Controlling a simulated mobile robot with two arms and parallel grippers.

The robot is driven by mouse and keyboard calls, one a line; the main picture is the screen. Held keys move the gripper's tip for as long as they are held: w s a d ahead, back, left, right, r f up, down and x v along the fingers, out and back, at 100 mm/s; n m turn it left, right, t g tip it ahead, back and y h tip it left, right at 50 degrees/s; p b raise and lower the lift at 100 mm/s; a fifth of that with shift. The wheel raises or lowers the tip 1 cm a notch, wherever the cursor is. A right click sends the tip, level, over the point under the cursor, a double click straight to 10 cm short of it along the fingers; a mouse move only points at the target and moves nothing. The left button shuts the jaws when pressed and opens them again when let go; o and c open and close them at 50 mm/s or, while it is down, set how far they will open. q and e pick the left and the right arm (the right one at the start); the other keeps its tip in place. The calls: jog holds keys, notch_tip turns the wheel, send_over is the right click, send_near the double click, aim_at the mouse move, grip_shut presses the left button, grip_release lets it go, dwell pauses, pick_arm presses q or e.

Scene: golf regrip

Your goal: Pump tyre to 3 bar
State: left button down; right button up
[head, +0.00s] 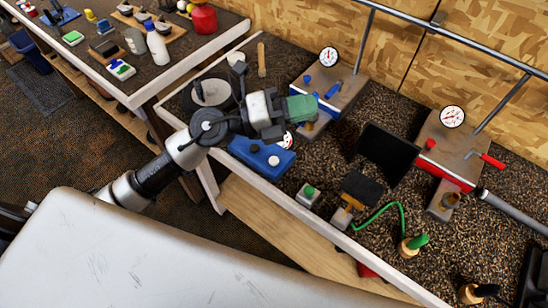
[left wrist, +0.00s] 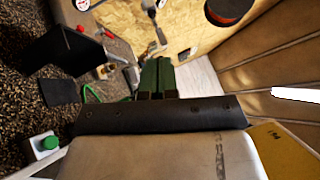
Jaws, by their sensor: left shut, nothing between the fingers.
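My left gripper (head: 301,107), with green fingers, is shut and empty above the bench. Its shut fingers (left wrist: 157,78) also show in the left wrist view. Below it is a blue box (head: 262,157) with a white button; a round gauge (head: 287,141) beside it is partly hidden by the gripper. Other dial gauges stand at the back (head: 328,56) and right (head: 452,117). Their readings are too small to tell. A green hose (head: 380,213) runs between a dark block and a fitting. No tyre is clearly identifiable. My right gripper is not in view.
A green-button box (head: 308,194) sits near the bench's front edge. A black panel (head: 388,154) stands upright. A red clamp (head: 446,178) and grey rod (head: 512,214) are at right. A second bench with bottles stands at upper left. A rail runs along the back.

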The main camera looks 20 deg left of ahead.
pick_arm(q)
notch_tip(320, 180, down, 5)
jog(key=a+m+g+y, duration=0.1)
jog(key=m+g+y, duration=0.3)
jog(key=m+g, duration=0.1)
jog(key=m+y, duration=0.1)
jog(key=y, duration=0.4)
send_over(273, 158)
notch_tip(273, 158, down, 5)
jog(key=shift+s+r+g, duration=0.1)
jog(key=shift+r+g, duration=0.1)
jog(key=shift+g, duration=0.1)
jog(key=shift+f, duration=0.1)
notch_tip(273, 158, down, 9)
jog(key=b, duration=0.6)
jog(key=shift+r, duration=0.2)
dwell(0.3)
jog(key=shift+f+b, duration=0.4)
jog(key=shift+b, duration=0.1)
jog(key=shift+f+b, duration=0.4)
jog(key=shift+f, duration=0.15)
dwell(3.2)
